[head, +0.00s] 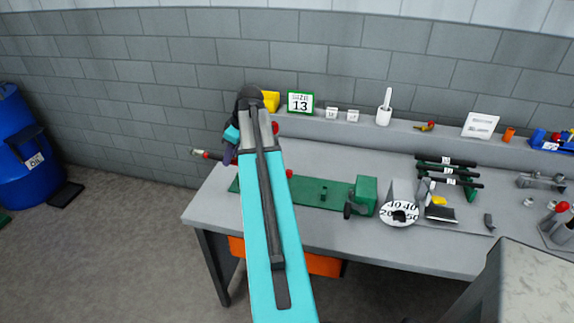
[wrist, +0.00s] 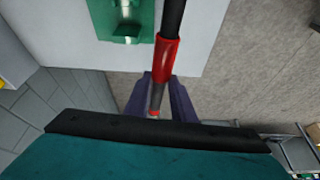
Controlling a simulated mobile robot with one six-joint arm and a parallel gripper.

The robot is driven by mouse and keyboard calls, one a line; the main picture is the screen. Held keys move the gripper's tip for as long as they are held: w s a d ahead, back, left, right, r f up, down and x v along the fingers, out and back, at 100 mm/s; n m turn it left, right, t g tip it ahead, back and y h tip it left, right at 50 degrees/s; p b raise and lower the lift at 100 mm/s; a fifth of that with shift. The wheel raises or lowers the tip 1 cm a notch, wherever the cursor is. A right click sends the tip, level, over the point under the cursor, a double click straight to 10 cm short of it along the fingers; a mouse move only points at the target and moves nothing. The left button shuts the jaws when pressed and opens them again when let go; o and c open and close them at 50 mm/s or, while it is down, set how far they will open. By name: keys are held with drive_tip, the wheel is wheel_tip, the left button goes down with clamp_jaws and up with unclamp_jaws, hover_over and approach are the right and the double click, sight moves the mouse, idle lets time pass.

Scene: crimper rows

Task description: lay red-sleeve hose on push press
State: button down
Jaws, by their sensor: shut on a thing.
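The red-sleeve hose is black with a red sleeve (wrist: 167,62) and a metal end. My gripper (wrist: 160,88), with dark purple fingers, is shut on it near the sleeve. In the head view, one hose end (head: 203,154) sticks out left of my wrist, beyond the bench's left edge. My arm hides most of the hose and gripper there. A long green fixture, which looks like the push press (head: 330,194), lies on the bench right of my arm, with a green block at its right end. Part of its green base (wrist: 122,25) shows in the wrist view, apart from the hose.
A round dial (head: 399,213) and black-handled tools (head: 447,170) stand right of the fixture. A back ledge holds a "13" sign (head: 300,102), a white mortar (head: 384,115) and small tags. A blue barrel (head: 25,145) stands at far left.

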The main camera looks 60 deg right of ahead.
drive_tip(key=s+d+f, duration=0.3)
drive_tip(key=s+d, duration=0.4)
drive_tip(key=s+d+f+n, duration=0.1)
drive_tip(key=s+d+f, duration=0.3)
drive_tip(key=s+d, duration=0.2)
drive_tip(key=shift+s+d, duration=0.35)
drive_tip(key=shift+s, duration=0.4)
drive_tip(key=shift+p, duration=0.35)
drive_tip(key=shift+f+b, duration=1.9)
drive_tip(key=shift+f, duration=1.4)
drive_tip(key=shift+a+f+b, duration=0.1)
drive_tip(key=shift+f+b, duration=0.25)
drive_tip(key=shift+f, duration=0.1)
drive_tip(key=c, duration=1.5)
unclamp_jaws()
drive_tip(key=shift+y, duration=0.3)
drive_tip(key=shift+o, duration=0.5)
